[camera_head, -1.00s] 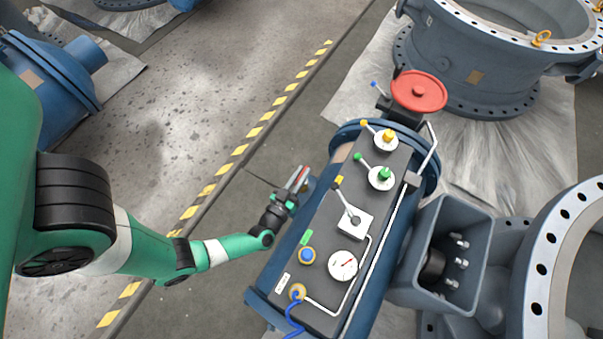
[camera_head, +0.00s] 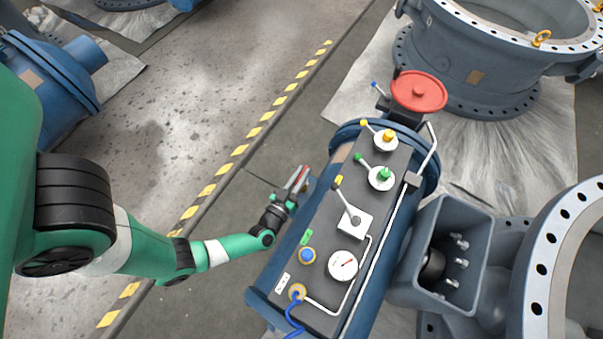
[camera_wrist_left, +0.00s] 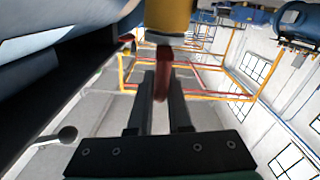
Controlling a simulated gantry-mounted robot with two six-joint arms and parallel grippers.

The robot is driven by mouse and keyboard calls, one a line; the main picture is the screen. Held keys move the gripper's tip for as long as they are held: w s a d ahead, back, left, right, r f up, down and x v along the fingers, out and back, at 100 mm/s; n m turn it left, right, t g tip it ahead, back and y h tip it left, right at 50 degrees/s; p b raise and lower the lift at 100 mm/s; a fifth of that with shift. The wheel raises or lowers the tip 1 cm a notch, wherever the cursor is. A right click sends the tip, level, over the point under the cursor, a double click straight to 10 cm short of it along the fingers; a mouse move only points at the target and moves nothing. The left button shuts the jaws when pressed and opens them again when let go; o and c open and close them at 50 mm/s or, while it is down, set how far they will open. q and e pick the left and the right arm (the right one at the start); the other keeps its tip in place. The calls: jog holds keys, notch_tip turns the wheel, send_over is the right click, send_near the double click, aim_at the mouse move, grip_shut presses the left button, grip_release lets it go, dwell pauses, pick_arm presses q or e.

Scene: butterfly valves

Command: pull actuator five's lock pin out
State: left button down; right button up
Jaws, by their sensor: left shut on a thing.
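The actuator (camera_head: 280,250) is a blue cylinder with a black control panel (camera_head: 325,225) on top. My left gripper (camera_head: 299,180) is at the panel's left side, low beside the blue body. In the left wrist view, its two dark fingers are closed around a red pin-like piece (camera_wrist_left: 163,75). That piece extends from under a yellow-orange block (camera_wrist_left: 168,16) at the top. I take the red piece for the lock pin. In the head view only a thin red strip shows at the fingertips. How deep the pin sits cannot be told. My right gripper is not in view.
Open floor (camera_head: 225,90) lies left of the actuator.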

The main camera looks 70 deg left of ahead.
pick_arm(q)
jog(key=shift+r, duration=0.15)
notch_tip(320, 180, up, 4)
jog(key=p, duration=0.4)
jog(key=shift+r+p, duration=0.1)
jog(key=shift+p, duration=0.2)
jog(key=c, duration=0.9)
grip_release()
jog(key=shift+f, duration=0.2)
jog(key=shift+p+v, duration=1.55)
jog(key=shift+v, duration=4.2)
